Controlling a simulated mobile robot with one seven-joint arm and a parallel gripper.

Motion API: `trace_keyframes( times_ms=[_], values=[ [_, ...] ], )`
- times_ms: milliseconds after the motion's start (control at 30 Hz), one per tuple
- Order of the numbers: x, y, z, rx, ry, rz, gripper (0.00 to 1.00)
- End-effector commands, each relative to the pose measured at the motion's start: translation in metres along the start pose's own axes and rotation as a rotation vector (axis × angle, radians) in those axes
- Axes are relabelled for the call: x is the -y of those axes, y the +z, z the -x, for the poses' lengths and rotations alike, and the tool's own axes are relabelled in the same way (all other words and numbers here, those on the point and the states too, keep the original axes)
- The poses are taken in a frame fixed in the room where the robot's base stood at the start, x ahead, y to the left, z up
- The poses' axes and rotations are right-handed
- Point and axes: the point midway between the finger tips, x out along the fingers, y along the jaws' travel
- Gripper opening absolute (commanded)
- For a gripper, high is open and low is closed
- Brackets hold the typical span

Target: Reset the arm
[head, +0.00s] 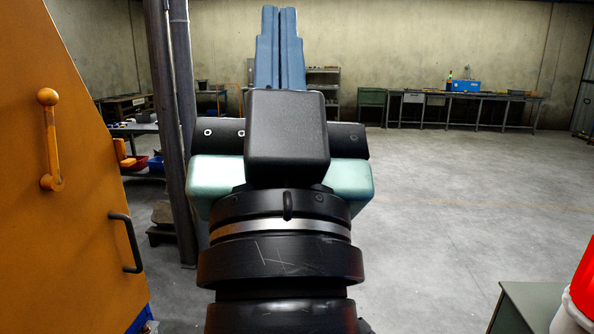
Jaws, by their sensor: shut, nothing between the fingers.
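My arm rises from the bottom middle of the head view, in front of the camera. My gripper (279,48) is at its end, with its two blue fingers pointing up and away, close together with nothing between them. It is held in free air, apart from everything around it. The wrist hides part of the back of the room.
An orange cabinet (70,210) with a lever (50,140) and a black handle (126,243) stands close on the left. Dark vertical posts (172,120) stand beside it. A workbench (465,98) lines the back wall. A red and white object (580,290) and a grey-green surface (530,305) are at lower right. The floor (470,190) is clear at right.

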Motion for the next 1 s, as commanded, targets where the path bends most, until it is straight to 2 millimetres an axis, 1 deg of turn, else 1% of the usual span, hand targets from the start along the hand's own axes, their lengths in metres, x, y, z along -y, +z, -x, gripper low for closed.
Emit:
trace_keyframes(
  times_ms=[33, 67, 100, 133, 267, 533, 600, 733, 833, 1000],
  values=[
    [-0.006, -0.025, 0.012, -0.052, 0.024, 0.085, 0.00],
    [-0.010, -0.038, 0.019, -0.081, 0.040, 0.138, 0.00],
    [-0.008, -0.050, 0.004, -0.076, 0.039, 0.140, 0.00],
    [-0.007, -0.055, -0.003, -0.073, 0.037, 0.135, 0.00],
    [-0.004, -0.077, -0.024, -0.072, 0.035, 0.130, 0.00],
    [0.001, -0.131, -0.075, -0.070, 0.033, 0.126, 0.00],
    [0.002, -0.141, -0.085, -0.070, 0.033, 0.125, 0.00],
    [0.003, -0.152, -0.095, -0.070, 0.032, 0.125, 0.00],
    [0.003, -0.155, -0.097, -0.069, 0.032, 0.124, 0.00],
    [0.003, -0.153, -0.096, -0.070, 0.032, 0.124, 0.00]
  ],
)
